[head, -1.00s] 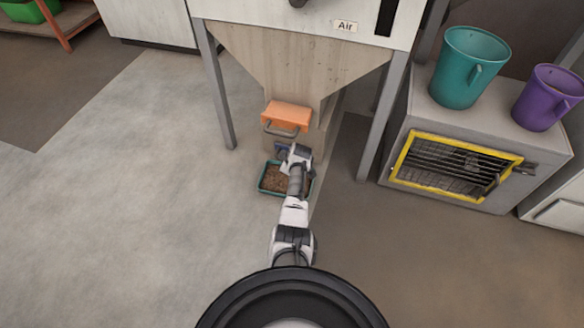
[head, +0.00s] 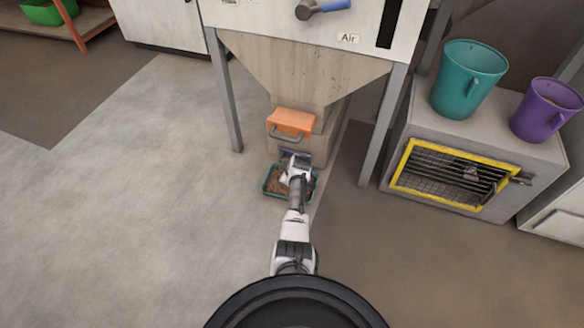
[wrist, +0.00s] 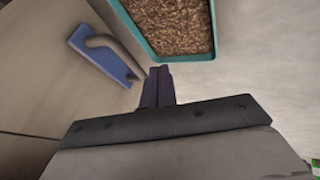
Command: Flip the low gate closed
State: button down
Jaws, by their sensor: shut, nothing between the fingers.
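The low gate (wrist: 88,54) is a blue plate with a grey bar handle, low on the hopper's front wall in the wrist view. In the head view it shows as a small blue strip (head: 290,153), partly hidden by my arm. My gripper (wrist: 158,74) is shut and empty, its dark fingertips to the right of the gate's handle and apart from it in the picture. In the head view my gripper (head: 298,163) is low in front of the hopper, over the tray's back edge. An orange gate (head: 291,122) with a grey handle sits above the blue one.
A teal tray (head: 265,188) of brown pellets lies on the floor below; its rim (wrist: 180,58) is close to my fingertips. Hopper legs (head: 225,95) stand on both sides. A grey cabinet (head: 520,170) carries teal and purple buckets at right. Floor at left is clear.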

jog(key=p+v, duration=0.9)
dwell(0.7)
